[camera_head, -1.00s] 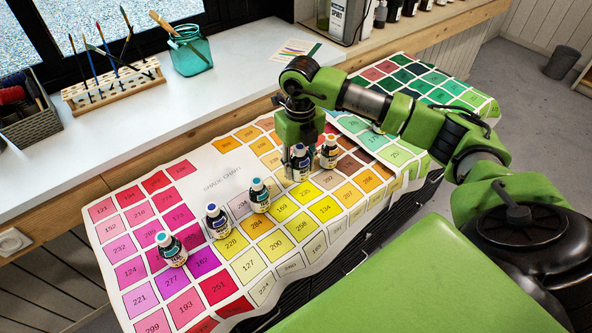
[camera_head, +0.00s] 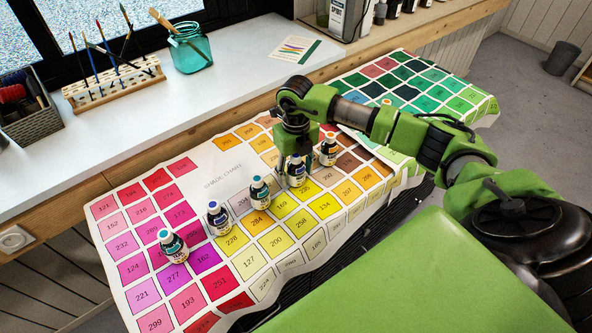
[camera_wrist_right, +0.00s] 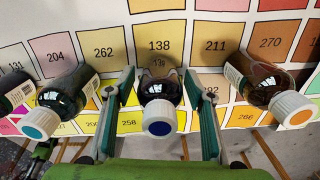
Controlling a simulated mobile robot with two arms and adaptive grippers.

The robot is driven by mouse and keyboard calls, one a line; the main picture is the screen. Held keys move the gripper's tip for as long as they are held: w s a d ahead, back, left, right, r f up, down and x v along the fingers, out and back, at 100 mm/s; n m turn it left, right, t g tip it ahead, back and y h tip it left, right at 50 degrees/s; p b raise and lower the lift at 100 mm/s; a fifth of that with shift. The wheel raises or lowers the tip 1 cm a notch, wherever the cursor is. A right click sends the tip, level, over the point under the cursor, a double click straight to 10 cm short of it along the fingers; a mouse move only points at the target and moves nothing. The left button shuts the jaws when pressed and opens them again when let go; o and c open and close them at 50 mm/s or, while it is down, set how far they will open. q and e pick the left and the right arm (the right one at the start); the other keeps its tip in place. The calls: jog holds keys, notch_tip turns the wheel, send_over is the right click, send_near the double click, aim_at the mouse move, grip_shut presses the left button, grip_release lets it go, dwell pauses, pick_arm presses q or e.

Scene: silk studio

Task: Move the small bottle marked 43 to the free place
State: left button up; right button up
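A small dark bottle with a blue cap (camera_head: 297,171) appears to stand on the shade chart (camera_head: 222,172), in a diagonal row of similar bottles; its mark is not readable. My right gripper (camera_head: 296,158) is above and around it. In the right wrist view, the fingers (camera_wrist_right: 158,90) are on either side of this bottle (camera_wrist_right: 158,118), with narrow gaps, so the gripper looks open. A teal-capped bottle (camera_head: 260,194) stands to its left and an orange-capped bottle (camera_head: 328,150) to its right. My left gripper is out of view.
A purple-blue-capped bottle (camera_head: 219,219) and another teal-capped bottle (camera_head: 173,246) continue the row to the left. The white sill (camera_head: 150,125) behind holds a brush rack (camera_head: 113,86), a teal jar (camera_head: 190,52) and a card (camera_head: 295,48). The chart's front-left part is clear.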

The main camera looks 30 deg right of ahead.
aim_at(296, 155)
jog(key=shift+r, duration=0.15)
jog(key=shift+r, duration=0.2)
notch_tip(296, 155, up, 12)
jog(key=shift+f+b, duration=0.15)
jog(key=shift+b, duration=0.75)
